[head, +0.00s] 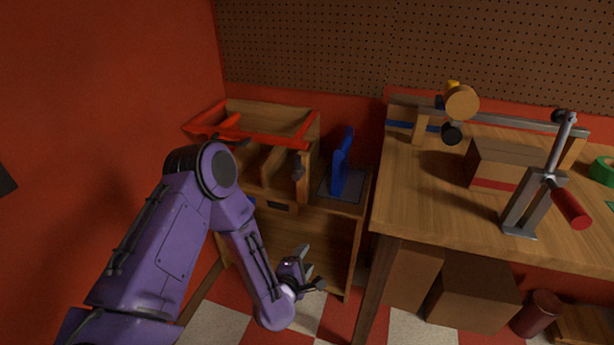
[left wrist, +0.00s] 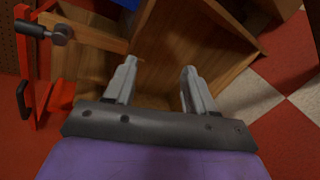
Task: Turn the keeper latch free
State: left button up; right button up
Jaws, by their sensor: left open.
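My left gripper (head: 312,270) is open and empty, low in front of the wooden cabinet (head: 335,232). In the left wrist view its two grey fingers (left wrist: 158,82) stand apart, with wooden panels behind them. A red frame (head: 262,138) lies over the cabinet's open top. A dark knob-like part (head: 299,172) is at its front right corner, apart from the gripper. A dark lever with a round end (left wrist: 46,33) shows by red bars at upper left in the left wrist view. I cannot tell which part is the keeper latch. My right gripper is not in view.
A blue upright piece (head: 341,165) stands on a grey plate beside the red frame. The workbench (head: 420,208) at right carries a rail, a box (head: 505,165) and a red-handled lever press (head: 540,185). Cardboard boxes (head: 470,293) sit underneath. A red wall (head: 100,120) bounds the left.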

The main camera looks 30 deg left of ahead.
pick_arm(q)
jog(key=w+a+r+n+t+y+b, duration=0.2)
jog(key=w+a+r+n+t, duration=0.1)
jog(key=w+a+r+n, duration=0.25)
jog(key=n+t+y+b, duration=0.25)
jog(key=n+y, duration=0.25)
jog(key=n, duration=0.6)
send_near(296, 164)
jog(key=w, duration=0.1)
jog(key=shift+n+t, duration=0.25)
jog(key=shift+t, duration=0.1)
jog(key=x, duration=0.3)
jog(key=p+x, duration=0.1)
jog(key=x, duration=0.3)
jog(key=p+x, duration=0.1)
jog(key=x, duration=0.2)
jog(key=shift+w+a+r, duration=0.15)
jog(key=shift+w+a, duration=0.05)
jog(key=shift+a, duration=0.25)
grip_shut()
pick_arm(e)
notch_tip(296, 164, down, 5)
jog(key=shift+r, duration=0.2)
